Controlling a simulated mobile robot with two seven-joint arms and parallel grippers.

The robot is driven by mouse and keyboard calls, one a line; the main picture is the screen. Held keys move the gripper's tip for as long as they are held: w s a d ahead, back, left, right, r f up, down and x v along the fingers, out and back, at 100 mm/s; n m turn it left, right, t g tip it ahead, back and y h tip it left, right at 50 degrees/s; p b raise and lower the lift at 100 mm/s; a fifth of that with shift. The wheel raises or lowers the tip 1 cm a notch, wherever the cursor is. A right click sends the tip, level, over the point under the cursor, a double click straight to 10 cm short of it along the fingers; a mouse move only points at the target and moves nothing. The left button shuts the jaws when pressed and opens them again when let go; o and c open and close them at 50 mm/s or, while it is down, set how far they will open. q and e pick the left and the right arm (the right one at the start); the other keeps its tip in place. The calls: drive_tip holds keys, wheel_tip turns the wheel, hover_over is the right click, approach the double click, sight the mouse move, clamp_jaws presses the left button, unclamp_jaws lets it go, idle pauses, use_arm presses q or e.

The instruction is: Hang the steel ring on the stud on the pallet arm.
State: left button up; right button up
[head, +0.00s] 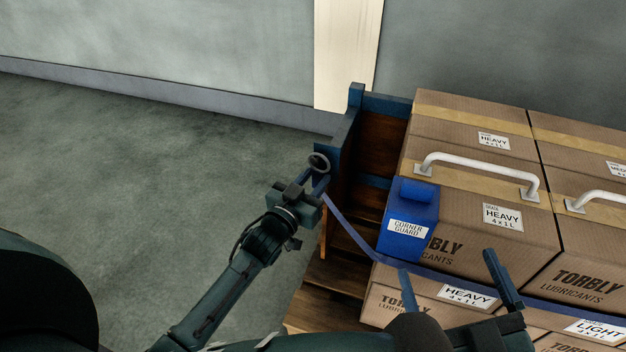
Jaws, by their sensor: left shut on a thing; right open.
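The steel ring (319,163) is a small dark grey loop at the tip of my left gripper (312,184), which is shut on it. A blue strap (345,228) runs from beside this gripper down to the right, toward the blue corner guard (407,225) on the boxes. The ring appears just in front of the blue pallet arm (348,130) at the pallet's left end; I cannot tell if they touch. I cannot make out the stud. My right gripper (453,286) is open and empty, its fingers spread in front of the lower boxes.
Stacked cardboard boxes (470,235) with white handles (480,163) fill the right side. The strap continues across their front. Wooden boards (335,290) show below. Open grey floor (130,180) lies to the left, with a wall behind.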

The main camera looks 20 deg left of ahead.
use_arm(q)
drive_tip(key=o, duration=1)
drive_tip(key=shift+s, duration=0.1)
